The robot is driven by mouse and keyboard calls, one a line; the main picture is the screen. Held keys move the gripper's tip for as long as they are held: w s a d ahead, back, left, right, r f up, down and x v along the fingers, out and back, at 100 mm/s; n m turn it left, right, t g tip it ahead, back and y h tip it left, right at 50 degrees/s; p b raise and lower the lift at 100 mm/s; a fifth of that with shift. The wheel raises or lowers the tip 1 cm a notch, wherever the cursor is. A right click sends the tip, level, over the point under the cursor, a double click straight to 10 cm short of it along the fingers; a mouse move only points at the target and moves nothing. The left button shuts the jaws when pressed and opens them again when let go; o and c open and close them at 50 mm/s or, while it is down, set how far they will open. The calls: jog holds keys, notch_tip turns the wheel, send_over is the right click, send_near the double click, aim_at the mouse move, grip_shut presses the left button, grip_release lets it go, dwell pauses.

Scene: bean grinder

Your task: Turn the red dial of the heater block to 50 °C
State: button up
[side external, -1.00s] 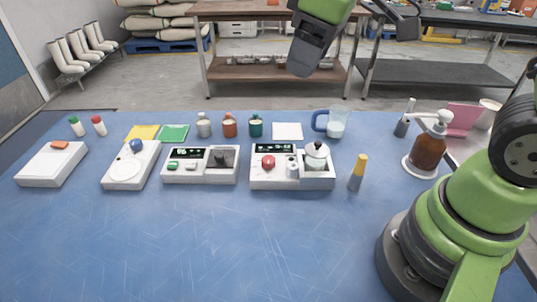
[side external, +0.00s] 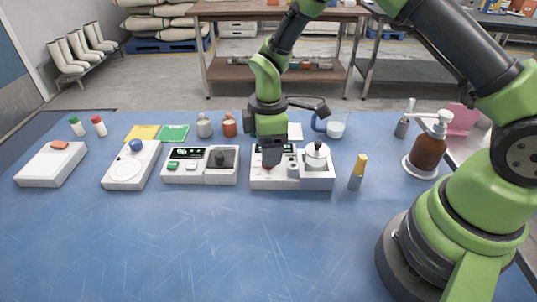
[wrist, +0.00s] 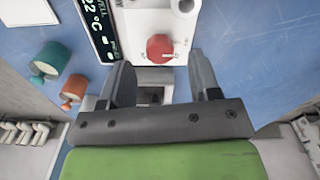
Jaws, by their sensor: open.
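The heater block (side external: 292,184) is a white unit in the middle of the table, with a dark display and a moka pot (side external: 317,155) on its right part. In the wrist view its red round dial (wrist: 160,47) lies between and just beyond my fingertips. My gripper (wrist: 161,60) is open and empty, pointing down over the block. In the side view my gripper (side external: 270,166) hides the dial and part of the display. Contact with the dial cannot be told.
To the left stand another white device (side external: 200,178), a scale-like unit (side external: 125,175) and a flat white box (side external: 50,165). A yellow-topped tool (side external: 358,172) stands close on the right. A measuring jug (side external: 337,125) is behind. The table's front is clear.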

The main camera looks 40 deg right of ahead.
jog(key=shift+f, duration=1.35)
jog(key=c, duration=0.9)
jog(key=shift+c, duration=0.2)
